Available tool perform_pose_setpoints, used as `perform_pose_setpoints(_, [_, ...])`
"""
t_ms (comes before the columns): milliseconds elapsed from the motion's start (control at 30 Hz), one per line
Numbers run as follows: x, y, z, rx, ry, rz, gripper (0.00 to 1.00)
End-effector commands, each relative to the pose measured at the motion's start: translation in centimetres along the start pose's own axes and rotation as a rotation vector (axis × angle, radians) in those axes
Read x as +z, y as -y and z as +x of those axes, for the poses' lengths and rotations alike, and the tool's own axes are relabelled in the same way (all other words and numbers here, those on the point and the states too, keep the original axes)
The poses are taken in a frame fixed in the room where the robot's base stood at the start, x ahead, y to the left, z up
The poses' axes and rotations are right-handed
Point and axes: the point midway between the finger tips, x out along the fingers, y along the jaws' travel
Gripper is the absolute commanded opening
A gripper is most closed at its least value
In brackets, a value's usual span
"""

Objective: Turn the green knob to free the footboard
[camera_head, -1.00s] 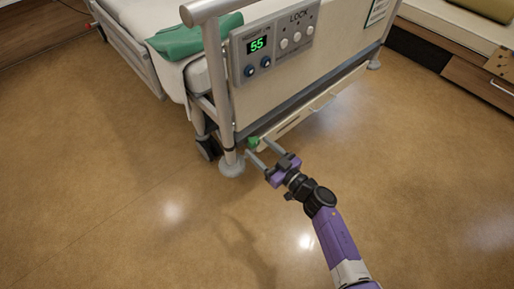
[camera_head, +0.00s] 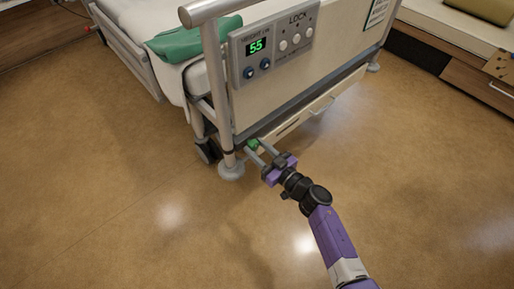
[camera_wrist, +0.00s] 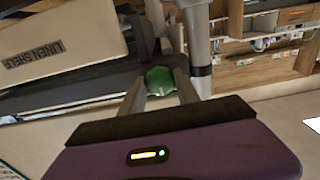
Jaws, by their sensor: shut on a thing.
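The green knob (camera_head: 253,143) sits low on the bed's end, beside the near corner post. It also shows in the wrist view (camera_wrist: 160,79), round and green, between my finger tips. My gripper (camera_head: 256,149) reaches it from the front right, with a finger on either side, and is shut on it. The footboard (camera_head: 290,85) is a cream panel upright above the knob, held between metal posts. The fingers hide part of the knob's sides.
A control panel (camera_head: 275,45) with a green "55" display and knobs is on the footboard. A pale shelf (camera_head: 315,107) juts out below it. A caster (camera_head: 207,149) stands by the corner post. Open floor lies in front. A wooden cabinet (camera_head: 480,88) is at right.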

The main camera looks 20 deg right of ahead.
Motion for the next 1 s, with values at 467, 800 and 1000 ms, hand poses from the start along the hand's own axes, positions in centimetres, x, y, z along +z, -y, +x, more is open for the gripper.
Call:
perform_pose_setpoints(467, [-0.04,0.04,-0.05,-0.001,0.001,-0.276,0.00])
perform_pose_setpoints(800, [0.10,0.07,-0.07,-0.001,0.001,-0.598,0.00])
perform_pose_setpoints(1000, [0.15,0.07,-0.07,-0.001,0.001,-0.789,0.00])
